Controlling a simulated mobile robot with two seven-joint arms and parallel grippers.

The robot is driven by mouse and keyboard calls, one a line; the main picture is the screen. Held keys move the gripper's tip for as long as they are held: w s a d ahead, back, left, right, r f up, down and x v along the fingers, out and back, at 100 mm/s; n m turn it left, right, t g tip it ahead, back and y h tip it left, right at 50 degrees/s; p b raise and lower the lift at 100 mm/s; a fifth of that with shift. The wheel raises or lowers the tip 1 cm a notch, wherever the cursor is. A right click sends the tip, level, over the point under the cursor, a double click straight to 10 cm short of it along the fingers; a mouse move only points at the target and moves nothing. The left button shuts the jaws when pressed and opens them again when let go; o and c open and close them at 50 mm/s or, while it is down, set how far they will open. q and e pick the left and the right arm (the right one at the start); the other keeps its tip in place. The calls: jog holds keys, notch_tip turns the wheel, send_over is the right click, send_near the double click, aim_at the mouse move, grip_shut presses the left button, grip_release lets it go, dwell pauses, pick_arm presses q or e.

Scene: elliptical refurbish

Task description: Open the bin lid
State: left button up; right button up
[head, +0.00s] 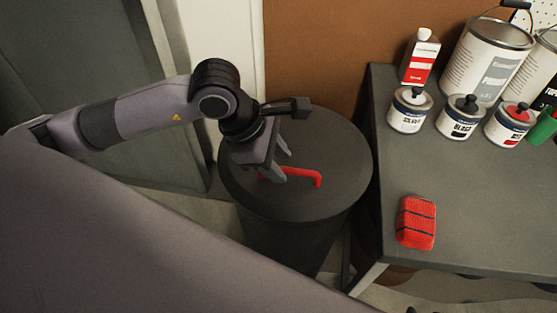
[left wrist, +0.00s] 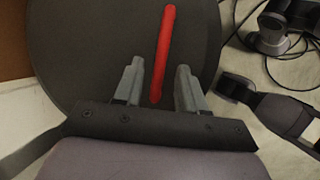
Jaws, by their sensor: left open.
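The dark round bin (head: 285,240) stands on the floor between the wall and the workbench. Its flat lid (head: 335,150) is closed and carries a red bar handle (head: 305,175). My left gripper (head: 284,168) is over the lid at the handle's left part, fingers pointing down. In the left wrist view, the open fingers (left wrist: 157,85) stand on either side of the red handle (left wrist: 165,45), with a gap on each side. The lid (left wrist: 90,50) fills much of that view. Whether the fingertips touch the lid cannot be told. My right gripper is not seen.
The grey workbench (head: 470,200) stands close to the bin's right. On it are a red striped block (head: 416,222), small paint cans (head: 410,110), a large can (head: 485,60) and a red-white bottle (head: 420,57). A brown panel (head: 315,50) is behind the bin.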

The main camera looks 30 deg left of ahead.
pick_arm(q)
jog(key=shift+d+f, duration=0.1)
jog(key=shift+f, duration=0.1)
grip_shut()
jog(key=shift+w+r+p, duration=0.25)
jog(key=shift+r+p, duration=0.25)
jog(key=shift+r, duration=0.05)
jog(key=w+a+r+g+p, duration=0.1)
jog(key=w+r+p, duration=0.2)
jog(key=r, duration=0.3)
jog(key=w+a+r+g+h+p, duration=0.1)
jog(key=w+a+r+g+p, duration=0.1)
jog(key=w+r, duration=0.3)
jog(key=shift+w+r+n+g+p, duration=0.3)
jog(key=shift+w+r+n+p, duration=0.1)
jog(key=shift+r+p, duration=0.4)
